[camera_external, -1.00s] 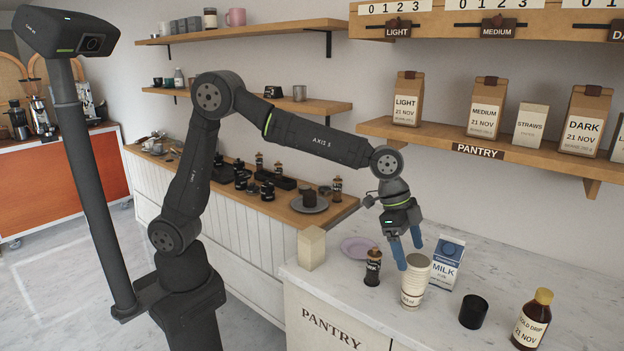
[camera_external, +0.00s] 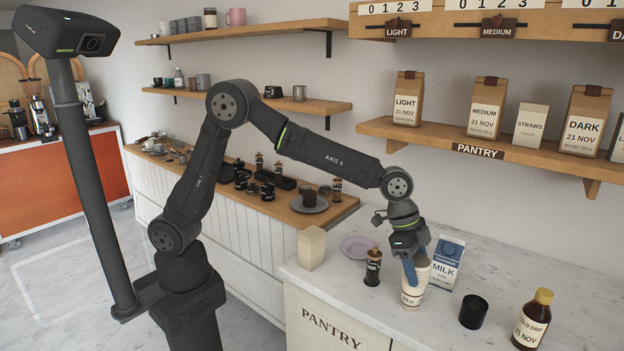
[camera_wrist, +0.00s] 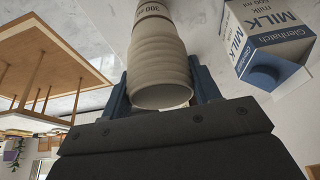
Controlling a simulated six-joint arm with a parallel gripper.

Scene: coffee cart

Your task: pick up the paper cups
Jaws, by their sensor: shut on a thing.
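The paper cups (camera_external: 414,294) are a cream nested stack standing upright on the marble counter, with a label low on the side. My gripper (camera_external: 416,274) is over the top of the stack, its blue fingers on either side and shut on the cups. In the wrist view the stack (camera_wrist: 158,52) lies between the blue fingers of my gripper (camera_wrist: 160,90), its open rim toward the camera. The far finger is partly hidden behind the cups in the external view.
A milk carton (camera_external: 446,263) stands close right of the cups, with a black cup (camera_external: 473,312) and a cold drip bottle (camera_external: 532,320) further right.

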